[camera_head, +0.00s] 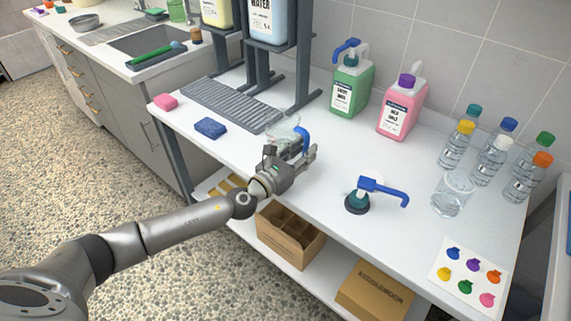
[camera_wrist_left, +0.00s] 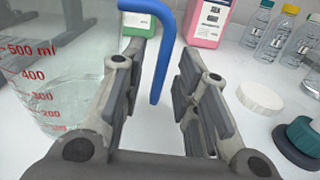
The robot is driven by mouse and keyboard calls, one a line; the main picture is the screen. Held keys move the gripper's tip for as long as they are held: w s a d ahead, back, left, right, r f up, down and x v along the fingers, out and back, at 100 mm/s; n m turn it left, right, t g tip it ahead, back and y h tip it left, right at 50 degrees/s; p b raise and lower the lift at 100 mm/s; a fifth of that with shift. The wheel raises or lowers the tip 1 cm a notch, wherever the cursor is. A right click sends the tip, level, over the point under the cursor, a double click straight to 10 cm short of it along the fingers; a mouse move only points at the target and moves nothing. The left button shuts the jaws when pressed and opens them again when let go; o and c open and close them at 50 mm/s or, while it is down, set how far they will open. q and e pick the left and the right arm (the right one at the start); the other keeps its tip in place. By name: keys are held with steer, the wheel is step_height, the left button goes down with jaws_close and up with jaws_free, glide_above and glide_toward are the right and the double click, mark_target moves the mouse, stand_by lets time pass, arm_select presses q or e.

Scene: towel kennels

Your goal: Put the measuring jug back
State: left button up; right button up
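The measuring jug (camera_head: 283,130) is clear with a blue handle (camera_head: 303,138) and stands on the white table, partly behind my left gripper. In the left wrist view the jug (camera_wrist_left: 50,85) is at the left, with red marks up to 500 ml; I cannot see liquid clearly. Its blue handle (camera_wrist_left: 163,55) hangs down between my fingers. My left gripper (camera_head: 308,152) is at the handle's side of the jug. In the wrist view the gripper (camera_wrist_left: 160,95) is open, with clear gaps beside the handle. My right gripper is not in view.
A grey drain mat (camera_head: 232,106) and blue sponge (camera_head: 211,128) lie left. Green (camera_head: 350,88) and pink (camera_head: 402,108) containers stand behind. The front middle of the table is free.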

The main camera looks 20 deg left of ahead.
arm_select(q)
steer(key=v, duration=1)
steer(key=shift+s+a+r+b, duration=0.1)
steer(key=shift+s+a+b, duration=0.05)
steer(key=shift+s+b, duration=0.2)
